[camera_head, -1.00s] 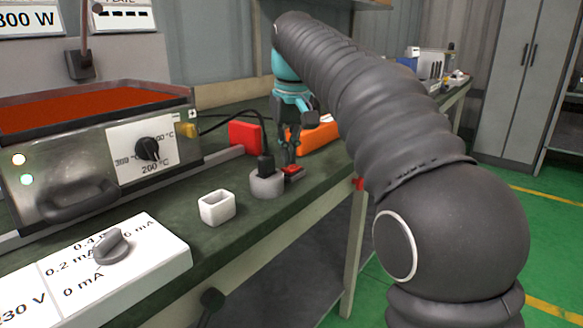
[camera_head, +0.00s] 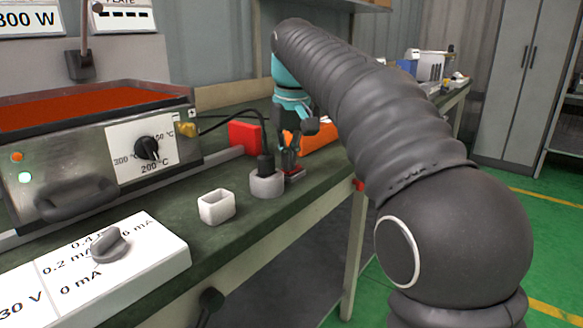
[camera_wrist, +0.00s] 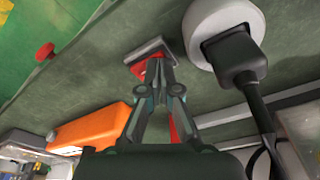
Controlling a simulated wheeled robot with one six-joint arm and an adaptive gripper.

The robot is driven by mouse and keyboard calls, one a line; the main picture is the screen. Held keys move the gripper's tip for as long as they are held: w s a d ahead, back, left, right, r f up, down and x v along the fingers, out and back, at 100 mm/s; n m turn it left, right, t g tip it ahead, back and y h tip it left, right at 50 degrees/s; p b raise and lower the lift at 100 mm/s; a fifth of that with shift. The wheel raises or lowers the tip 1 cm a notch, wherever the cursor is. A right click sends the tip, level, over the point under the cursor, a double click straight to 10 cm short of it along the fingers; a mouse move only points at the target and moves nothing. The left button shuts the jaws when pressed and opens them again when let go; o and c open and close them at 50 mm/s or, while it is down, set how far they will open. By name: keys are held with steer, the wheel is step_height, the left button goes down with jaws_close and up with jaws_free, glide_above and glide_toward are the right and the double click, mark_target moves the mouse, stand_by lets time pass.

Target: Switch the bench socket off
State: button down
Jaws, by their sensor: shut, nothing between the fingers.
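The bench socket (camera_head: 267,186) is a round grey-white block on the bench with a black plug (camera_head: 265,163) in it. In the wrist view the socket (camera_wrist: 199,20) is at the top right, with the plug (camera_wrist: 236,58) seated. A red switch (camera_wrist: 138,69) in a small grey housing (camera_wrist: 150,49) lies beside the socket. My gripper (camera_head: 290,168) is shut and empty, pointing down at the switch. In the wrist view its fingertips (camera_wrist: 156,66) overlap the red part; contact is likely but hard to tell. The rocker's tilt is mostly hidden.
A hot plate (camera_head: 90,150) with a dial, an orange upper lamp (camera_head: 16,157) and a green lower lamp (camera_head: 25,177) stands at left. A white cup (camera_head: 216,206) and a white dial box (camera_head: 115,260) are nearer. A red block (camera_head: 245,137) and orange object (camera_head: 318,140) stand behind.

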step_height(320, 180, up, 5)
steer(key=p, duration=0.4)
steer(key=shift+f+p, duration=0.1)
steer(key=shift+p, duration=0.3)
steer(key=shift+r, duration=1.1)
